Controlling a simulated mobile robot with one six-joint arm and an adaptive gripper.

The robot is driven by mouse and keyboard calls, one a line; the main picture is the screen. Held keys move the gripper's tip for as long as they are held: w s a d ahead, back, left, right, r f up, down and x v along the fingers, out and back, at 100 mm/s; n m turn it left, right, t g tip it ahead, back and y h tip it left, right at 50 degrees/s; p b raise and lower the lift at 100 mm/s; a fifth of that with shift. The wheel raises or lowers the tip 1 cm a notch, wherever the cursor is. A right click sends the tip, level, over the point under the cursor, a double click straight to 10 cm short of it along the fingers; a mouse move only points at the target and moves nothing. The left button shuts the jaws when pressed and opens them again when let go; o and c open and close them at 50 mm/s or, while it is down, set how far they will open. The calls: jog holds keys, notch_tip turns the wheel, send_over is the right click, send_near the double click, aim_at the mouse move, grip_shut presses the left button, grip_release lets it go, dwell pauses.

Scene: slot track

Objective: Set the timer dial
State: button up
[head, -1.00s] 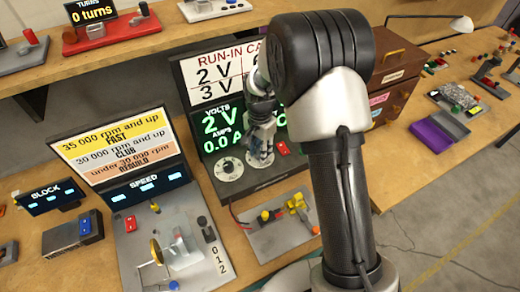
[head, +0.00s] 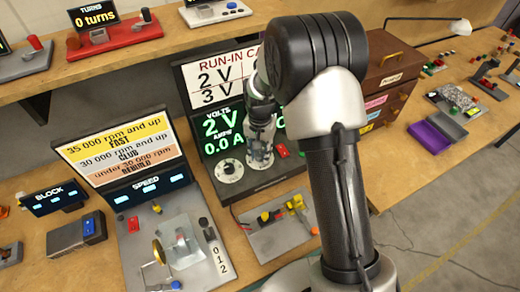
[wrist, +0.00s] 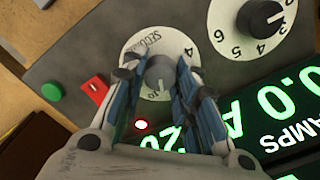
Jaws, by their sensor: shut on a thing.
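The timer dial is a round white plate (wrist: 155,45) with a grey knob (wrist: 160,72) at its middle, low on the panel of the run-in station. It shows upside down in the wrist view, with a 4 at its right and other lettering partly covered. My gripper (wrist: 160,88) has its two blue-grey fingers on either side of the knob and is shut on it. In the head view my gripper (head: 260,150) is at the panel and hides most of this dial.
Beside it is a numbered white dial with a black knob (wrist: 263,15). A red switch (wrist: 95,89) and green button (wrist: 51,91) are on the other side. The lit volts and amps screen (head: 225,135) stands close behind. A grey clip tray (head: 275,225) lies in front.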

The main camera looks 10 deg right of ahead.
aim_at(260, 154)
jog(key=n+p, duration=0.1)
jog(key=n, duration=0.5)
jog(key=shift+p, duration=0.35)
jog(key=n+p, duration=0.1)
jog(key=n, duration=0.6)
jog(key=shift+n, duration=0.3)
jog(key=o, duration=1.1)
notch_tip(260, 154, up, 12)
dwell(0.4)
